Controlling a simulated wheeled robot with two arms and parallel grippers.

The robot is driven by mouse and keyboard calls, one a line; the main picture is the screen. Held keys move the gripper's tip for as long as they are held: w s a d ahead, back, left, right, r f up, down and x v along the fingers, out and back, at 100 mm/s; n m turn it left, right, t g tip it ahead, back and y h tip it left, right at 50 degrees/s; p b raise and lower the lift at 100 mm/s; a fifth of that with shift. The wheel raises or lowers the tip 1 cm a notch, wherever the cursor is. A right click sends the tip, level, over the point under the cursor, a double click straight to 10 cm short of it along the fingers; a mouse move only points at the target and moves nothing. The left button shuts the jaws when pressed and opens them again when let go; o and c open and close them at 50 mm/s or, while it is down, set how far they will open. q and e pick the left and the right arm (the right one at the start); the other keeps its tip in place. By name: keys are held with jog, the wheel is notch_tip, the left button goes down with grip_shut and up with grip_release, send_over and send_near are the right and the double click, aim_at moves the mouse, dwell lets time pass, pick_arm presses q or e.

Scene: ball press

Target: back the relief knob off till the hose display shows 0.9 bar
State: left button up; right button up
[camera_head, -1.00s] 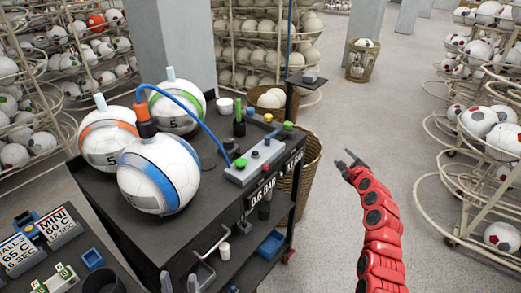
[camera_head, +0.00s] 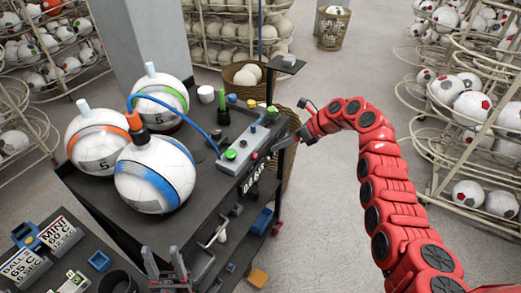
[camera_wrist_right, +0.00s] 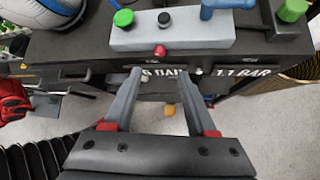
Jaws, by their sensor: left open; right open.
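The grey valve block (camera_head: 240,150) sits on the black cart's front edge. It carries a green knob (camera_head: 231,155) and a black knob (camera_wrist_right: 164,18) on top, and a small red knob (camera_wrist_right: 160,50) on its front. I cannot tell which is the relief knob. A blue hose (camera_head: 195,118) runs from the orange fitting on the blue-striped ball (camera_head: 155,175) towards the block. My right gripper (camera_wrist_right: 160,78) is open and empty, its fingers just short of the block's front. My left gripper (camera_head: 165,262) is open and empty, low in front of the cart.
An orange-striped ball (camera_head: 95,140) and a green-striped ball (camera_head: 162,103) stand behind. A side table (camera_head: 75,265) with signs is at lower left.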

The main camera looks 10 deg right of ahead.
aim_at(257, 155)
jog(key=x, duration=0.8)
jog(key=shift+s+f, duration=0.1)
jog(key=shift+f, duration=0.1)
jog(key=shift+w+a+f, duration=0.35)
jog(key=shift+a, duration=0.2)
grip_shut()
